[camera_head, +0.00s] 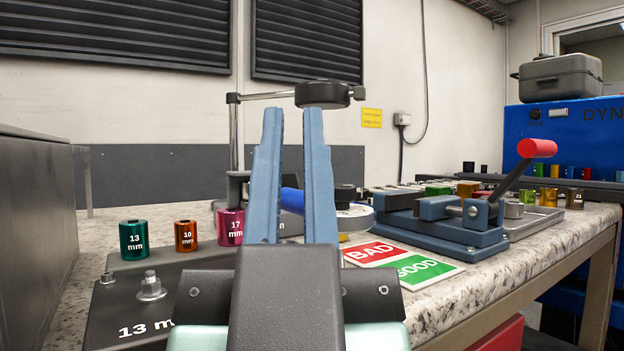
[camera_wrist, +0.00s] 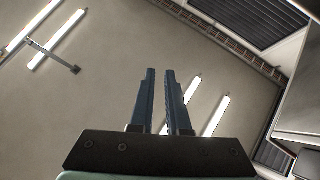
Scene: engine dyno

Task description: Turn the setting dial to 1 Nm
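My gripper (camera_head: 292,112) rises in the middle of the head view, its two blue fingers pointing up with a clear gap between them and nothing held. It also shows in the wrist view (camera_wrist: 160,72), empty and facing the ceiling. I cannot identify the setting dial for certain, and no 1 Nm mark is readable. Behind the fingers, partly hidden, are a bright blue cylinder (camera_head: 291,198) and a light ring-shaped part (camera_head: 355,217) with a dark top. A black round head (camera_head: 323,95) on a stand arm sits above and behind the fingertips.
Coloured sockets marked 13 mm (camera_head: 134,240), 10 mm (camera_head: 186,236) and 17 mm (camera_head: 231,228) stand at left. A blue clamp with a red-ended lever (camera_head: 537,148) stands at right behind the BAD (camera_head: 370,252) and GOOD (camera_head: 424,270) cards. The speckled bench (camera_head: 465,295) is clear at front right.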

